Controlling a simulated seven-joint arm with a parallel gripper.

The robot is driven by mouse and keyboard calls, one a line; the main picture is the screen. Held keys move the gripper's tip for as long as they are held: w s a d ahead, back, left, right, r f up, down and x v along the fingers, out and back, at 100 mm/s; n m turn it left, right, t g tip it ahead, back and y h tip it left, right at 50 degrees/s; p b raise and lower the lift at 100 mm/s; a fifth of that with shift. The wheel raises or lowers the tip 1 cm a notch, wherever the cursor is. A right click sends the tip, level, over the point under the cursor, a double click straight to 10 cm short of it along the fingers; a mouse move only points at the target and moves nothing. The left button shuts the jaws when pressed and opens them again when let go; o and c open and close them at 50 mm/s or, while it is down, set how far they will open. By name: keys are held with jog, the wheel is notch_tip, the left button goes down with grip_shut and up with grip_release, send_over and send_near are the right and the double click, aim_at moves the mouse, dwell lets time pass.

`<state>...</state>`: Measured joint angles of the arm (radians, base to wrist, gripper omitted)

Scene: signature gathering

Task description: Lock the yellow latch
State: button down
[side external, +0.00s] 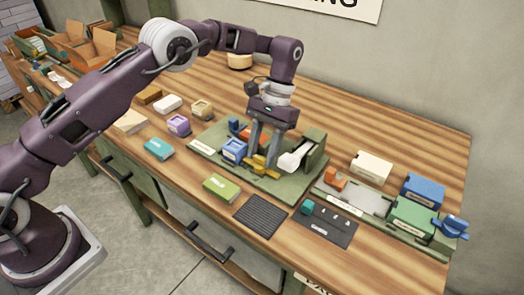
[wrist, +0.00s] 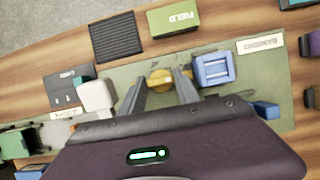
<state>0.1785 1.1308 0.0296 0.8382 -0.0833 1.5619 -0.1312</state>
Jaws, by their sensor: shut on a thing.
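The yellow latch (side external: 260,167) is on the green board (side external: 290,183) in the middle of the workbench. In the wrist view the latch (wrist: 161,78) shows as a rounded yellow piece between the fingertips. My gripper (side external: 262,165) points down over the board and is shut on the latch; its fingers also show in the wrist view (wrist: 162,84). A blue block (side external: 234,150) stands just left of the fingers in the side view. A white rounded handle (side external: 291,161) lies to their right. The exact angle of the latch is hard to tell.
A green FIELD block (side external: 221,188) and a dark ribbed mat (side external: 260,217) lie in front of the board. A green fixture with a blue knob (side external: 450,228) stands at the right. Teal (side external: 159,149) and purple (side external: 179,125) blocks lie at the left. The back of the bench is mostly clear.

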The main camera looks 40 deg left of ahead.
dwell(0.3)
jog(key=c, duration=0.9)
grip_release()
